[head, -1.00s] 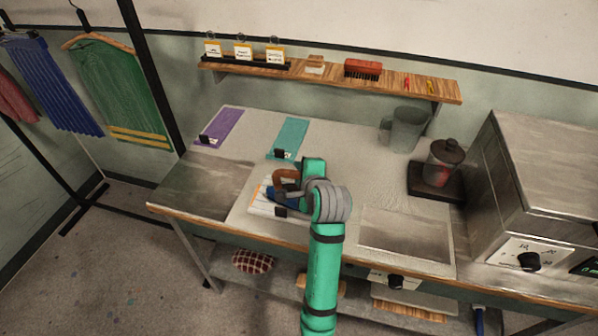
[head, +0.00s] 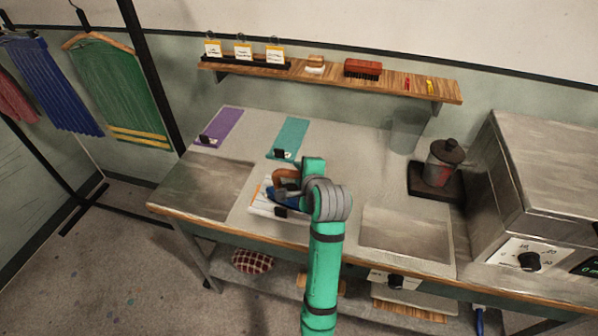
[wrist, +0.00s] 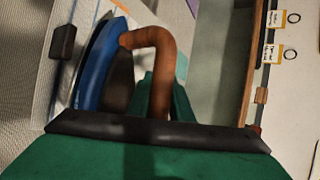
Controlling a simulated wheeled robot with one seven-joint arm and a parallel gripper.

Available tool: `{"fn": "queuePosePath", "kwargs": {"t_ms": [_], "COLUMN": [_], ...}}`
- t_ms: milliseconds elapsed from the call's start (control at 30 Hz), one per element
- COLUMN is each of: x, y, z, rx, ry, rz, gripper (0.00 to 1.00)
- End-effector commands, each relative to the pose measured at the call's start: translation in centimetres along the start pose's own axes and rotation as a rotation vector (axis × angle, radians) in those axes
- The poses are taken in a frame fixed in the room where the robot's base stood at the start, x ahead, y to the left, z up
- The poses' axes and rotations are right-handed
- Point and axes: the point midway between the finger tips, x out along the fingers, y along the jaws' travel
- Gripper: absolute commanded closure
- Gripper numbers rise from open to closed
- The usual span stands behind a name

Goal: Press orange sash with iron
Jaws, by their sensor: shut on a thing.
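The blue iron (head: 283,195) with its brown curved handle (head: 284,175) is over a white striped cloth (head: 262,209) at the table's front. An orange strip, likely the orange sash (head: 260,190), shows at the cloth's left edge; the rest is hidden. My gripper (head: 298,185) is shut on the iron's handle, with the fingers mostly hidden. In the wrist view the iron (wrist: 100,65) stands by the striped cloth, its handle (wrist: 158,60) running down between my green fingers (wrist: 165,98). I cannot tell whether the iron's sole touches the cloth.
A purple strip (head: 222,126) and a teal strip (head: 289,136) lie behind, each with a black clip. A faint grey jug (head: 407,130), a dark-lidded jar (head: 440,165) and a large metal box (head: 550,165) stand to the right. A wooden shelf (head: 330,79) hangs above.

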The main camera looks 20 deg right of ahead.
Motion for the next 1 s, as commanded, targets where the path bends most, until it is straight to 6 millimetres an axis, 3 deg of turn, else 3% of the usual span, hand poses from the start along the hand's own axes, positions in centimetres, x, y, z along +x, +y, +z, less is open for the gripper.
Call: {"fn": "queuePosePath", "kwargs": {"t_ms": [700,1000], "x": [-2.4,-2.6], "y": [-4.0,-4.2], "z": [1.0,1.1], "rx": [-0.002,-0.002], "ry": [-0.001,-0.001], "rz": [-0.014,-0.012], "gripper": [1.0,1.0]}}
